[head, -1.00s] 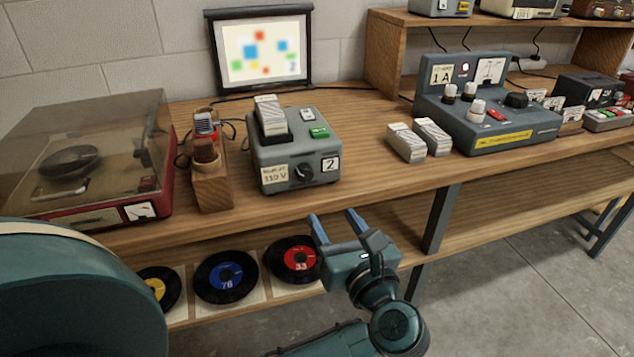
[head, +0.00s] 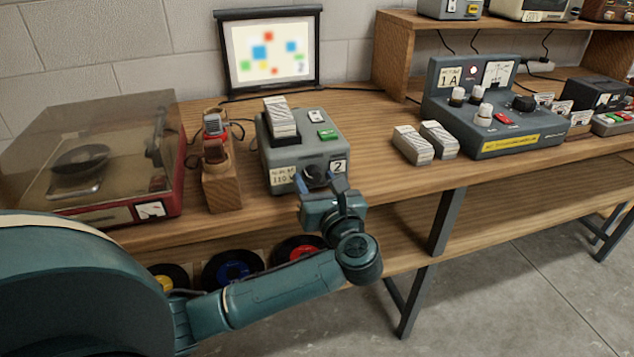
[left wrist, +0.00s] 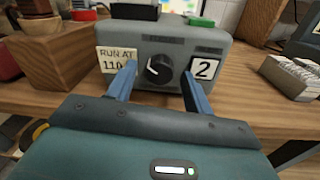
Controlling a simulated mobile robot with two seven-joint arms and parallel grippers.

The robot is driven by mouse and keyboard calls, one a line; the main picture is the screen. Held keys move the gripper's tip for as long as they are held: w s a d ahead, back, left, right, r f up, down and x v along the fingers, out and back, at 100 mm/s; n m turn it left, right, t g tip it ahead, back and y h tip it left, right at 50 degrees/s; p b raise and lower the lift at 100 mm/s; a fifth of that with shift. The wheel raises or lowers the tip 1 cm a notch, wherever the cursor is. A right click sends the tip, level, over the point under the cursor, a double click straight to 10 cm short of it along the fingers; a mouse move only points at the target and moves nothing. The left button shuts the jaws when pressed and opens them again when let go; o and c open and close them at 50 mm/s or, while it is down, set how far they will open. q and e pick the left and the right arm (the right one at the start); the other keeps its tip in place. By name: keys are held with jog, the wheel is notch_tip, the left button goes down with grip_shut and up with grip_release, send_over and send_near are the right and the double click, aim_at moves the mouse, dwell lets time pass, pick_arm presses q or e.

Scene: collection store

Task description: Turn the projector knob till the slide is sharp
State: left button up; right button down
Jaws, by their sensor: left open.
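The grey projector (head: 290,150) stands on the bench with a slide stack (head: 280,117) in its top and a green switch on it. Its black knob (left wrist: 158,69) is on the front face, between a "RUN AT 110" label and a "2" label; it also shows in the head view (head: 315,176). The slide picture on the screen (head: 270,50) shows coloured squares with slightly soft edges. My left gripper (left wrist: 157,84) is open, its blue fingers on either side of the knob, apart from it. It also shows in the head view (head: 321,184). My right gripper is not in view.
A record player (head: 90,160) under a clear cover stands at the left, beside a wooden block (head: 222,185) holding small items. Slide boxes (head: 413,145) and a grey control unit (head: 490,110) stand to the right. Records lie on the lower shelf.

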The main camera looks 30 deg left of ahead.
pick_arm(q)
jog(key=shift+c, duration=0.3)
jog(key=c, duration=0.9)
jog(key=shift+d, duration=0.1)
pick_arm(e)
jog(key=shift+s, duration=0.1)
pick_arm(q)
jog(key=shift+d+m, duration=0.1)
jog(key=shift+m, duration=0.3)
jog(key=shift+m+p, duration=0.3)
jog(key=shift+p, duration=0.05)
jog(key=shift+r+m+p, duration=0.2)
jog(key=shift+m+p, duration=0.3)
jog(key=shift+p, duration=0.1)
jog(key=shift+m+p, duration=0.35)
jog(key=shift+m, duration=0.15)
jog(key=shift+a+f+m, duration=0.2)
jog(key=shift+m, duration=0.2)
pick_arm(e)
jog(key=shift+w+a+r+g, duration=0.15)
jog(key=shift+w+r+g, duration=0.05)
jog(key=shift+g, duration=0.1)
